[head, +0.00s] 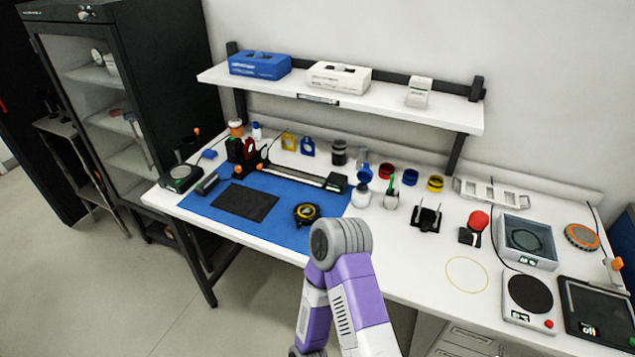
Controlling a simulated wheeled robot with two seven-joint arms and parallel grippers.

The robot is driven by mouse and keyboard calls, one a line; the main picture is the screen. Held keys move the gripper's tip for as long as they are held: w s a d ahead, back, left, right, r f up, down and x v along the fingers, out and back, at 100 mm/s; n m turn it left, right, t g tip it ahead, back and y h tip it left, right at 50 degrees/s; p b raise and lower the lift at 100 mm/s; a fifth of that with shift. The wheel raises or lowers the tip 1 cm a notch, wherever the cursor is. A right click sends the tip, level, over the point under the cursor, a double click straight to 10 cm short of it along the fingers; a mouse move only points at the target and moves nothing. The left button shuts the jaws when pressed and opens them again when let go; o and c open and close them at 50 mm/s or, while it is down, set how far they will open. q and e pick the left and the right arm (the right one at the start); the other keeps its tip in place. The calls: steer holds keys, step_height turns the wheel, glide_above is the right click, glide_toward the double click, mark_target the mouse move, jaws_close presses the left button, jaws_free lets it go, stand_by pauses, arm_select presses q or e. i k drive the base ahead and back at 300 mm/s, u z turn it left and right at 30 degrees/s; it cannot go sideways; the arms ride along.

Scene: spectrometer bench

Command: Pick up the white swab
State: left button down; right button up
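I cannot clearly make out a white swab. A small pale cup (391,200) stands near the middle of the bench, with thin upright items in it, one of them greenish. They are too small to tell whether one is a white swab. One of my arms, purple and white, rises at the bottom centre in front of the bench edge. Neither gripper shows in the view.
A blue mat (285,230) with a tape measure (306,212) and a rail device covers the left of the white bench. Coloured rings, a black stand (426,217) and a red-topped item (476,226) stand to the right. A shelf (385,103) hangs above the back.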

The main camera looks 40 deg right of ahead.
mark_target(399, 177)
steer(key=u, duration=1.85)
steer(key=k, duration=1)
steer(key=z, duration=1.8)
